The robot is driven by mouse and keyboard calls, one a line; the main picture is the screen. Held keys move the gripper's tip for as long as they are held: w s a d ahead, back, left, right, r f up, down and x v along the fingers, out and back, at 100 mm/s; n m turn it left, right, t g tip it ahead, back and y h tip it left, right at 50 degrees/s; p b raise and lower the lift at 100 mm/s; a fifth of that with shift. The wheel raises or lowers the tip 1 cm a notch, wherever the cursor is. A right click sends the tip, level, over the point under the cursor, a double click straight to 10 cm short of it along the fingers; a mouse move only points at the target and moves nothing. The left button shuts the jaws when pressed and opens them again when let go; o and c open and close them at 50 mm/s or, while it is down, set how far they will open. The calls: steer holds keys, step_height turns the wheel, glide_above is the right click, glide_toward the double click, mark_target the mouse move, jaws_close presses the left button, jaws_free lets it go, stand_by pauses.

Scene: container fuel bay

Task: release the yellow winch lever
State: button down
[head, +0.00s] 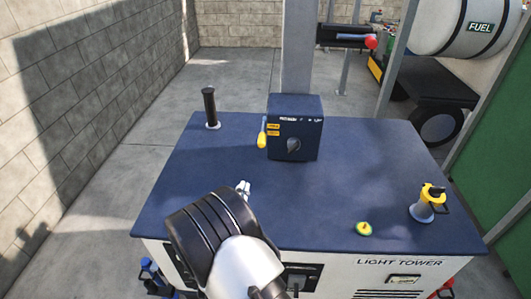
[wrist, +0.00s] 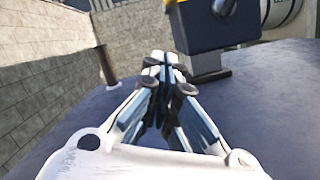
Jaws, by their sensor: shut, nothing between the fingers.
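The yellow winch lever (head: 262,133) hangs at the left side of a dark blue control box (head: 308,140) in the head view. Its yellow grip points down. My gripper (head: 243,187) is shut and empty over the blue deck, nearer the camera than the lever and a little left of it, apart from it. In the wrist view my gripper (wrist: 163,58) has its fingers together, with the control box (wrist: 212,30) beyond and to the right. Yellow bits show near the box there, but I cannot tell whether one is the lever.
The box has a dark knob (head: 293,145) and stands before a grey mast (head: 298,50). A black post (head: 210,107) stands at the deck's back left. The middle deck is clear.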

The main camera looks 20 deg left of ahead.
steer(key=shift+w, duration=0.1)
steer(key=b, duration=0.1)
glide_toward(263, 132)
steer(key=w+a+f, duration=0.3)
steer(key=w+f, duration=0.1)
steer(key=shift+w+d+r, duration=0.15)
steer(key=shift+d+r, duration=0.2)
steer(key=shift+d, duration=0.05)
